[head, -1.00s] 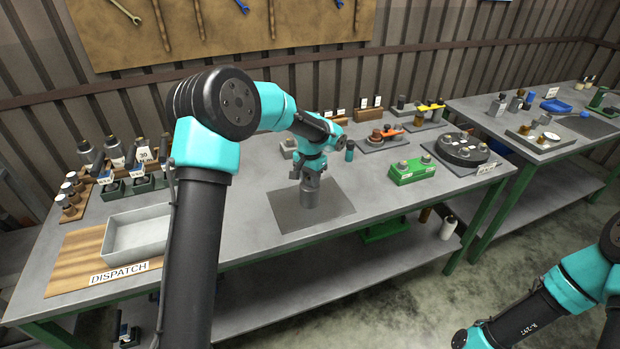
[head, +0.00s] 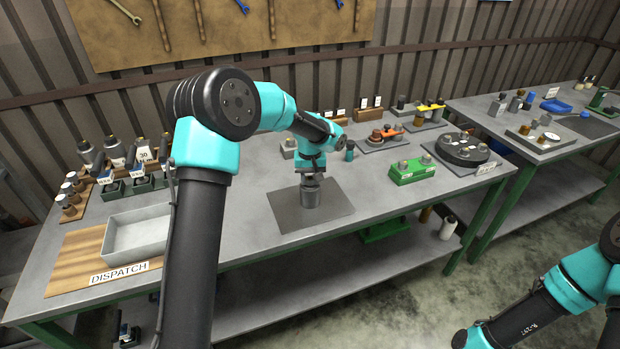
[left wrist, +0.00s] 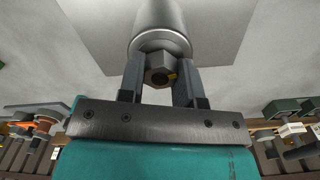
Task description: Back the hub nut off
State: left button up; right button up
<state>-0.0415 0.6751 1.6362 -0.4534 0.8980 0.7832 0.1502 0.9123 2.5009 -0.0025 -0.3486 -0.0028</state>
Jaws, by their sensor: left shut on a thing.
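The hub nut (left wrist: 160,67) is a dark hexagonal nut with a hole and a small yellow mark, at the end of a grey cylindrical body (left wrist: 160,18) in the left wrist view. In the head view this body (head: 310,197) stands upright on a dark grey mat (head: 285,211). My left gripper (left wrist: 160,75) is above the body, with one finger on each side of the nut, shut on it. In the head view the left gripper (head: 311,178) hides the nut. My right arm shows at the lower right, but its gripper is not visible.
A green block (head: 412,172) and a round black fixture (head: 461,151) stand to the right on the bench. A grey tray (head: 137,232) is at the left beside the DISPATCH label (head: 119,272). Bare bench lies between the mat and the green block.

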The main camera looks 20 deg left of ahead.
aim_at(310, 179)
dwell(0.3)
pick_arm(q)
jog(key=o, duration=0.9)
notch_tip(310, 179, up, 18)
jog(key=shift+f, duration=0.25)
jog(key=shift+f, duration=0.1)
dwell(0.3)
